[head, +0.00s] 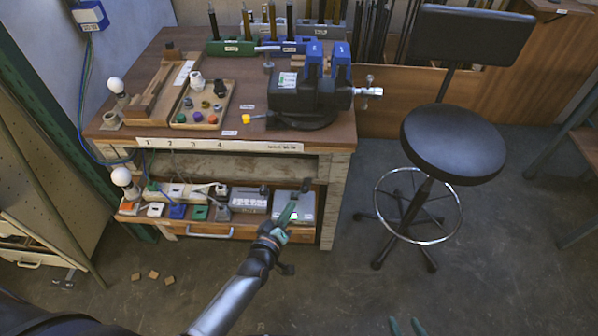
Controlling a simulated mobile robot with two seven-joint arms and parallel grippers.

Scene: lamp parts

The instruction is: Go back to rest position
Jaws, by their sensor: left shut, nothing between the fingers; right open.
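My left arm reaches up from the bottom toward the lower shelf of the workbench (241,147). My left gripper (291,210) is shut and empty. Its fingers are in front of a grey box (304,206) at the right end of the shelf; I cannot tell whether they touch it. My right gripper (406,326) shows only as two greenish fingertips at the bottom edge, over the floor. The fingertips are apart and nothing is between them; the rest of it is out of frame.
A black vise (308,94) and a parts tray (203,105) stand on the bench top. A lamp bulb (121,177) and several small devices line the lower shelf. A black stool (453,145) stands at right. Small wooden blocks (154,274) lie on the floor.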

